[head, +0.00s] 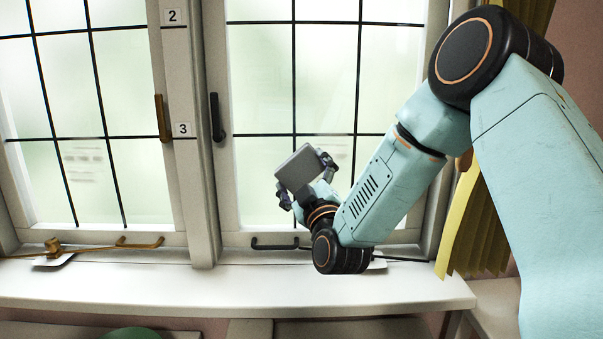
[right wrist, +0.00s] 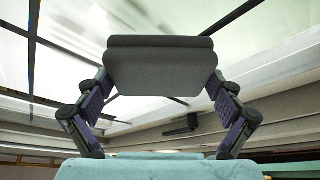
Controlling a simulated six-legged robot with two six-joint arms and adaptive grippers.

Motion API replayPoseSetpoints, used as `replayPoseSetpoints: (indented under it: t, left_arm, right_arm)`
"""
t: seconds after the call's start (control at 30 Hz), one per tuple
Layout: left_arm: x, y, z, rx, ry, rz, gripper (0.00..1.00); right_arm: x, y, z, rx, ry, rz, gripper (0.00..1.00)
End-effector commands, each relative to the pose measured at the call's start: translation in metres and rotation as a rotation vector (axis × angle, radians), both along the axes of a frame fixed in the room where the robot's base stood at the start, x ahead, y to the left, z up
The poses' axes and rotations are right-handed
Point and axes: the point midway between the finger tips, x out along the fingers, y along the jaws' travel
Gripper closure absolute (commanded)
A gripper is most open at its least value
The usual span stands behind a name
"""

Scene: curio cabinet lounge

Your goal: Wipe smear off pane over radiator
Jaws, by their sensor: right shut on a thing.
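My right gripper (head: 305,180) is shut on a grey block-like pad (head: 298,166), in front of the right window. The right wrist view shows the pad (right wrist: 160,68) gripped at both sides, its broad face towards the camera. I cannot tell whether it touches the glass. Faint greyish streaks (head: 341,151) show on the right window's pane just right of the gripper, partly hidden by it. Similar streaks (head: 84,165) mark a lower pane of the left window. No radiator can be made out clearly. My left gripper is out of view.
A white sill (head: 200,288) runs below both windows. A dark handle (head: 217,117) and a dark stay bar (head: 275,243) are on the right window; a brass handle (head: 162,118) is on the left. Labels 2 and 3 mark the post. A yellow curtain (head: 462,222) hangs right. A green object (head: 132,334) shows below.

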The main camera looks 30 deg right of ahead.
Motion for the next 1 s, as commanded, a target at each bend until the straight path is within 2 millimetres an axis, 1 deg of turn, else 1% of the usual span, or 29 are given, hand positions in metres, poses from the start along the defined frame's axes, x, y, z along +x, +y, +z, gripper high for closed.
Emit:
replayPoseSetpoints:
  t: [0.13,0.5,0.77,1.0]
  left_arm:
    - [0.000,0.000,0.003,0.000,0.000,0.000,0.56]
    - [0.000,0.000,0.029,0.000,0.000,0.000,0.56]
    - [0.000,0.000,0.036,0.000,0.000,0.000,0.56]
    - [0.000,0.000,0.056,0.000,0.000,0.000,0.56]
  right_arm:
    - [-0.002,-0.004,0.001,0.003,0.000,-0.001,0.57]
    - [-0.017,-0.026,0.003,0.003,0.001,-0.002,0.57]
    - [-0.022,-0.033,0.002,0.001,-0.001,-0.002,0.57]
    - [-0.030,-0.048,0.003,0.003,0.000,-0.003,0.57]
